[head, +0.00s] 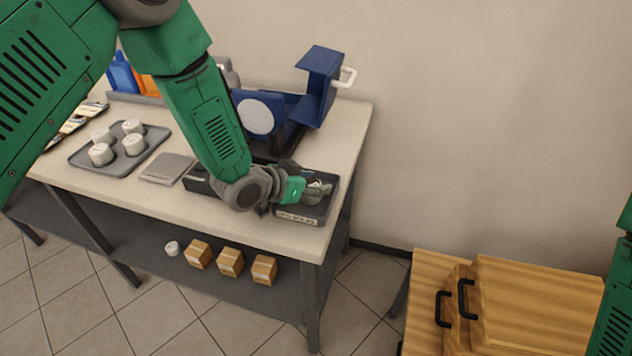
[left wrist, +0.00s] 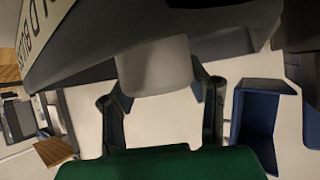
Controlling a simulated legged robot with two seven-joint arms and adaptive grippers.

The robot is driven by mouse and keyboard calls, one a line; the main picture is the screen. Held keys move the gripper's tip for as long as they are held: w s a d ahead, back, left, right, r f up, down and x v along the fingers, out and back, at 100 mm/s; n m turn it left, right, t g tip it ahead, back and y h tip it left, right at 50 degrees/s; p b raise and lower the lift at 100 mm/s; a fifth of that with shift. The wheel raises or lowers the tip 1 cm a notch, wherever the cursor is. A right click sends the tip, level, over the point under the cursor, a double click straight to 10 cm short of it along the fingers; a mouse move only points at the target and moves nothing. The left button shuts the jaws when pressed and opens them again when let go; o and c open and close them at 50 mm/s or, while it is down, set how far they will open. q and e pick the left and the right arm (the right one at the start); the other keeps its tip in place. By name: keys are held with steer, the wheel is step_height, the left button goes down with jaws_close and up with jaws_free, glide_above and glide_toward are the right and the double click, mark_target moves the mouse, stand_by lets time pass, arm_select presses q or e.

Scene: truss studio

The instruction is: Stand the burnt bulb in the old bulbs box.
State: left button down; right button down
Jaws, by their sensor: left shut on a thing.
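The old bulbs box (head: 298,218) is a dark, low box with a pale label, at the front right corner of the table. My left gripper (head: 318,187) is over this box in the head view. In the left wrist view the gripper (left wrist: 160,92) is shut on a whitish, rounded piece, the burnt bulb (left wrist: 155,68), between its two fingers. The dark box wall (left wrist: 110,35) with its lettered label is close to the bulb and hides its far end. I cannot tell whether the bulb touches the box floor. My right gripper is out of view.
A grey tray (head: 79,157) with several white round pieces is on the table's left. Small cartons (head: 230,262) sit on the lower shelf. Wooden furniture (head: 530,300) stands at right.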

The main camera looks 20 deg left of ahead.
arm_select(q)
steer(key=shift+a+f, duration=0.1)
steer(key=shift+a, duration=0.2)
steer(key=c, duration=1)
jaws_free()
steer(key=shift+a, duration=0.25)
steer(key=shift+c, duration=0.2)
steer(key=shift+o, duration=0.8)
steer(key=shift+a+f, duration=0.1)
steer(key=shift+a, duration=0.05)
steer(key=shift+d, duration=0.35)
steer(key=shift+s+d+r, duration=0.1)
steer(key=shift+r, duration=0.15)
steer(key=v, duration=1.1)
steer(key=shift+s+a, duration=0.1)
steer(key=shift+a, duration=0.4)
steer(key=shift+s+d+r, duration=0.15)
steer(key=shift+d+r, duration=0.05)
steer(key=shift+d, duration=0.25)
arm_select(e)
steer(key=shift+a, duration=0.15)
arm_select(q)
steer(key=shift+a, duration=0.1)
